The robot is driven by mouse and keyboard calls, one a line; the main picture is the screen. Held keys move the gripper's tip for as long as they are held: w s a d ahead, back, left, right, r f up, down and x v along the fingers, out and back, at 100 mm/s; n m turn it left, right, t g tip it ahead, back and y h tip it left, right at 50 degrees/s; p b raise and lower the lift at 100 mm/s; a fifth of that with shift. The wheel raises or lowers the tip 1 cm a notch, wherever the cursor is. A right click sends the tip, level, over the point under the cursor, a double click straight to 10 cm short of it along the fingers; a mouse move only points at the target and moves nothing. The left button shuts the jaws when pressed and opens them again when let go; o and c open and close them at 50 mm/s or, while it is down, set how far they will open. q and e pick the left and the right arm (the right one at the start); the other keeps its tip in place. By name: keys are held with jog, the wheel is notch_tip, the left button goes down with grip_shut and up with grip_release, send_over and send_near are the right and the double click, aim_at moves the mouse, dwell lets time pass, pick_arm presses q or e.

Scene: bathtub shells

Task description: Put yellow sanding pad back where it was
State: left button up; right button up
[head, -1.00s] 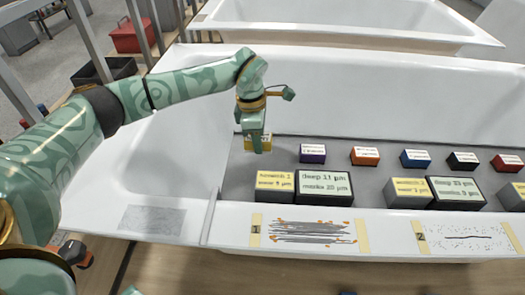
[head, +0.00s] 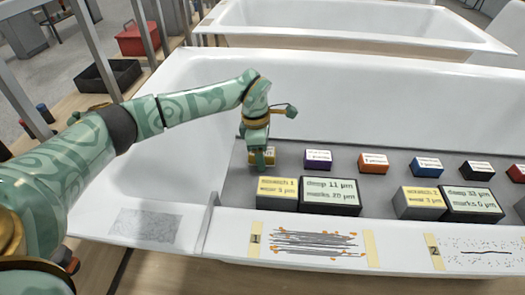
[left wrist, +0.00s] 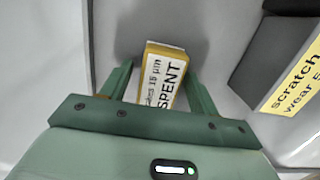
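The yellow sanding pad (head: 254,160) sits at the left end of a row of colored pads on the grey tray (head: 300,143). Its white label faces up, and in the left wrist view the pad (left wrist: 162,78) reads "SPENT". My left gripper (head: 263,162) points down over it. In the left wrist view my left gripper's fingers (left wrist: 160,88) stand on either side of the pad, with a visible gap on both sides. The fingers hide part of the pad in the head view. My right gripper is not in view.
Purple (head: 318,160), orange (head: 373,163) and further pads continue the row rightward. A yellow-labelled block (head: 277,194) and a larger dark block (head: 330,195) stand close in front. The tub's rim (head: 215,215) bears scratched test patches. The tub wall (head: 340,90) rises behind.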

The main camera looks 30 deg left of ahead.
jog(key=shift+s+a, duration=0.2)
pick_arm(q)
jog(key=shift+r, duration=0.25)
notch_tip(320, 180, up, 12)
jog(key=a+p, duration=0.1)
jog(key=p, duration=0.3)
jog(key=shift+s+a+f+p, duration=0.15)
jog(key=shift+s+p, duration=0.15)
jog(key=shift+s, duration=0.05)
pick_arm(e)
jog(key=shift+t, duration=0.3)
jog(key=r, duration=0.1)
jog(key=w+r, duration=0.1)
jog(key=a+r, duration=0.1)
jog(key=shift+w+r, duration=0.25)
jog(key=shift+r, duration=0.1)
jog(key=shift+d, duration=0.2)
